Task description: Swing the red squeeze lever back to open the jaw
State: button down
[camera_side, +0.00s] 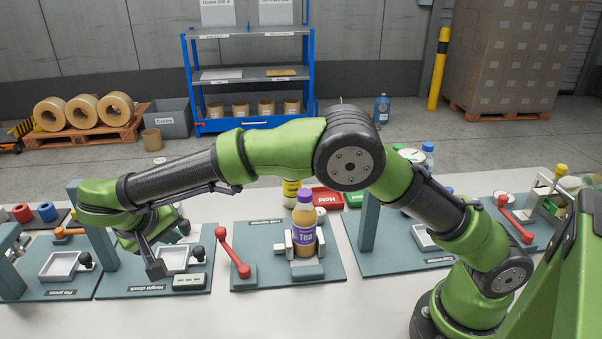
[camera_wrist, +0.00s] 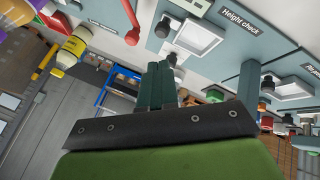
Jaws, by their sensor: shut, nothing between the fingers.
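The red squeeze lever (camera_side: 232,252) rises from its small block on the teal middle station, tilted up and to the left, with a red knob on top. Part of a red bar, likely this lever, shows in the wrist view (camera_wrist: 131,14). The jaw (camera_side: 290,244) is pale and stands right of the lever, its pads beside a tea bottle (camera_side: 304,232) with a purple cap. The bottle stands upright; whether the pads press on it is hard to tell. My gripper (camera_side: 155,268) is shut and empty, left of the lever and apart from it; its fingers show in the wrist view (camera_wrist: 162,84).
Another red lever (camera_side: 514,220) stands on the right station. Bare white table lies in front.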

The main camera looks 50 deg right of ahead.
aim_at(232, 251)
jog(key=shift+d+f, duration=0.1)
jog(key=x, duration=1)
jog(key=shift+f, duration=0.1)
jog(key=d, duration=0.2)
jog(key=shift+s+d, duration=0.2)
jog(key=shift+d, duration=0.7)
